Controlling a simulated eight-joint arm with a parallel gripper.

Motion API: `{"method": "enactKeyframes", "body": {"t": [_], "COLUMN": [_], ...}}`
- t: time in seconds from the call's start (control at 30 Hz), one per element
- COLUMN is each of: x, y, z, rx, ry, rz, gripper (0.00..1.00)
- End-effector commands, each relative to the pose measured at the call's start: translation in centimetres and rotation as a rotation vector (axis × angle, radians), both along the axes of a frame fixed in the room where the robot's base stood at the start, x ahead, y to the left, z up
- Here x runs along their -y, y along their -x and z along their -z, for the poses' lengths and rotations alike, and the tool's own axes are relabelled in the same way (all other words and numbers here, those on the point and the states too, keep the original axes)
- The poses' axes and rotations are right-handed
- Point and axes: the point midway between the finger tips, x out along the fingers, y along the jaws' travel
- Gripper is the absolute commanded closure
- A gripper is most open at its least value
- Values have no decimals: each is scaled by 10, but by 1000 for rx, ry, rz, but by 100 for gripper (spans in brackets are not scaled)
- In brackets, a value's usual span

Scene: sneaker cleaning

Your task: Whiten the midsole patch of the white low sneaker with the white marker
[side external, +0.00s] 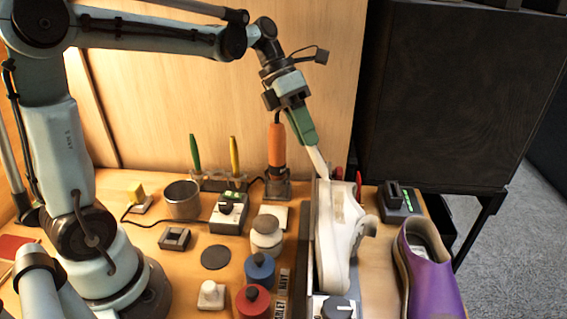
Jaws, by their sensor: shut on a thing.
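The white low sneaker (335,245) is held in a dark fixture right of the table's middle, with its side turned up. A beige, dull patch (341,203) shows on it near the far end. My gripper (300,118) is above and left of the sneaker's far end, shut on the white marker (318,163). The marker sticks out below a green part at the jaws, tilted down to the right. Its tip is close to the sneaker's far end. I cannot tell whether it touches.
A rack with a green pen (195,152) and a yellow pen (234,153) stands at the back, beside an orange-handled tool (276,145). A metal cup (182,199), several jars and small devices fill the middle. A purple shoe (430,275) stands at the right.

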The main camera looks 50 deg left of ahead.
Motion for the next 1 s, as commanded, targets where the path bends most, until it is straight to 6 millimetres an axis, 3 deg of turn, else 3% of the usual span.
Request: {"method": "enactKeyframes", "body": {"t": [1.0], "x": [45], "y": [46], "z": [2], "rx": [1], "ry": [0], "rz": [1], "gripper": [100]}}
